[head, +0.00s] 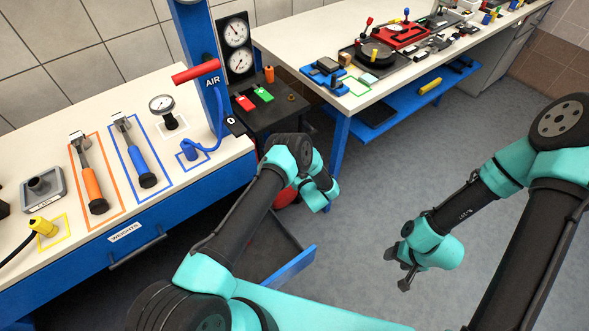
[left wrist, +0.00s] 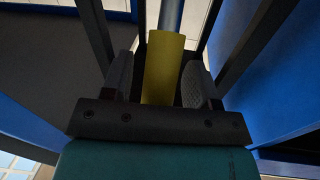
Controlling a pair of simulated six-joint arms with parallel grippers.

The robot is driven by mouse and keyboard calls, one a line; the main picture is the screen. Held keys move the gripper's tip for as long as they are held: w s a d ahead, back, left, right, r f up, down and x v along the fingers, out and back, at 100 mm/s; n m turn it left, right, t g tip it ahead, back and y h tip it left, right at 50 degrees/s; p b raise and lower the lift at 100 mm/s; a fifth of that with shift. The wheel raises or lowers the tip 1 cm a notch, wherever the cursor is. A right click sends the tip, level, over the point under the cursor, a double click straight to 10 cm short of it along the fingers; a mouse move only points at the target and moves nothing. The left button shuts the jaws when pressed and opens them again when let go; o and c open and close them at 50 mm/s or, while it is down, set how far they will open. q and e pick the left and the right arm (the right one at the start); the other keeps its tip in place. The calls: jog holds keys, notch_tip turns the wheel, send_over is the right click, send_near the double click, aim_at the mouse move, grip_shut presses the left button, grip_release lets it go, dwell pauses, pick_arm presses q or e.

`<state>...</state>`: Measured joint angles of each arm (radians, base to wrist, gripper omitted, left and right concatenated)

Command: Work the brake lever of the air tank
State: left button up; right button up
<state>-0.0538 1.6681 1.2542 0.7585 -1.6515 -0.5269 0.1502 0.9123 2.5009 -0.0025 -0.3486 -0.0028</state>
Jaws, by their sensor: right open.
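A red rounded body (head: 284,197), perhaps the air tank, shows only in part below the black bench, behind my left arm. In the left wrist view a yellow sleeve or handle (left wrist: 162,72) on a blue-grey rod (left wrist: 170,15) lies between the fingers of my left gripper (left wrist: 160,82). A gap shows on its left side; the right finger looks close to it, and I cannot tell if it touches. The head view hides my left fingertips behind the arm. My right gripper (head: 400,267) hangs open and empty above the floor.
The left bench (head: 190,205) carries tools and a gauge (head: 162,104). A blue post (head: 200,40) with a red handle (head: 196,71) rises beside it. A blue-edged drawer (head: 290,268) stands open below my left arm. The second bench (head: 285,40) is at the back. Floor at right is clear.

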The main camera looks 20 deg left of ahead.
pick_arm(q)
grip_shut()
